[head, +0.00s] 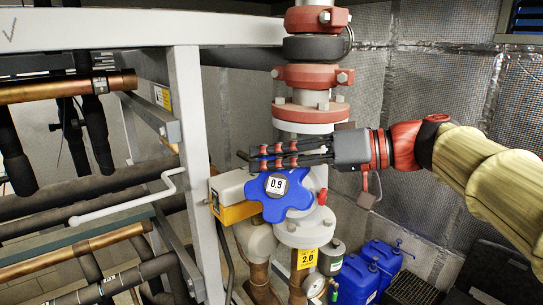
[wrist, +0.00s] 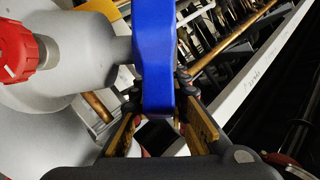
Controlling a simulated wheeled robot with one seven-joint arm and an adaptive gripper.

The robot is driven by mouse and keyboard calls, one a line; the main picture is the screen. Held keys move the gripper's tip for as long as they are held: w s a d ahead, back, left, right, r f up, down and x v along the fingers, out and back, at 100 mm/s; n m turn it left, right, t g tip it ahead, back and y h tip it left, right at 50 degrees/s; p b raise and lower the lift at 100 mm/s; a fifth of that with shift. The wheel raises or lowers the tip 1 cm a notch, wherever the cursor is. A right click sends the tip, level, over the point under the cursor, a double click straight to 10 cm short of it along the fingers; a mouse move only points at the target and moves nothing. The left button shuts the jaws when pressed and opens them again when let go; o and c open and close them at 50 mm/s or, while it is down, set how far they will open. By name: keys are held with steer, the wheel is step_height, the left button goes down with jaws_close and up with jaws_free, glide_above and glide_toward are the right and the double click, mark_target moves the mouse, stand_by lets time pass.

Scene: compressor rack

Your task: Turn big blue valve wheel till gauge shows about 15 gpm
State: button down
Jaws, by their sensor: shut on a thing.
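The big blue valve wheel (head: 275,205) has a lobed rim and stands upright on a grey valve body in the head view. A white plate at its hub reads 0.9. My gripper (head: 256,159) comes in from the right, with its fingers at the wheel's top. In the wrist view the blue wheel rim (wrist: 154,55) runs down between the two fingers of my gripper (wrist: 163,112), which is shut on it. A small round gauge (head: 314,286) shows low down, but its reading is too small to tell.
A red knob (wrist: 20,52) sits beside the wheel in the wrist view. A grey frame post (head: 193,150) stands left of the wheel. A yellow tag (head: 307,259) reading 2.0 hangs below the valve. Blue containers (head: 357,278) stand on the floor at lower right.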

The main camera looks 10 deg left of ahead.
steer(key=c, duration=1.7)
jaws_free()
steer(key=v, duration=1.2)
steer(key=shift+f, duration=0.1)
